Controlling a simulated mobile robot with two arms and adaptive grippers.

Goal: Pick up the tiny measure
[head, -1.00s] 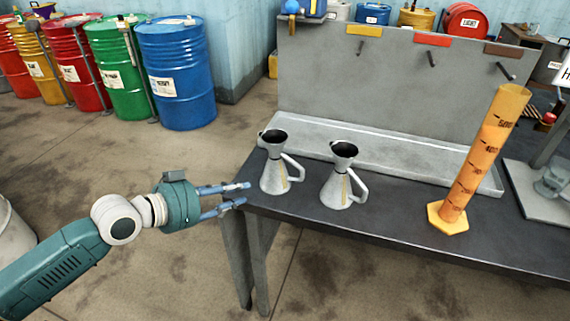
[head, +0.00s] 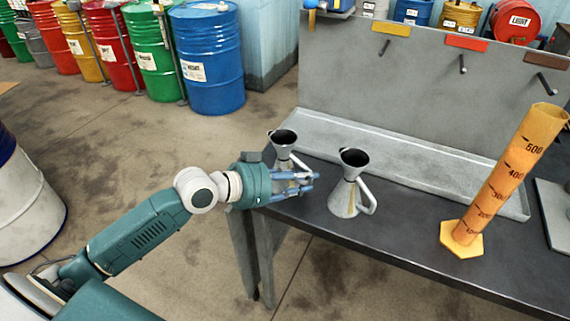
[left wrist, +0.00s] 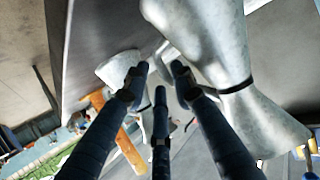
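Two grey metal measures with dark funnel mouths and side handles stand on the workbench. The left measure (head: 284,138) is partly hidden by my left gripper (head: 315,182), whose fingers reach across its lower part. The right measure (head: 343,198) stands upright, clear of the fingers. In the left wrist view, a large nearby measure (left wrist: 245,100) lies to the right of my left gripper (left wrist: 160,80); another measure (left wrist: 118,68) shows beyond the tips. The fingers look apart, and no firm hold shows. I cannot tell which measure is the tiny one. My right gripper is not in view.
A tall orange graduated cylinder (head: 505,180) stands tilted-looking at the right of the dark workbench (head: 400,235). A raised grey ledge (head: 420,165) and upright panel (head: 370,80) with hooks close off the back. Coloured drums (head: 208,60) stand on the floor behind left.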

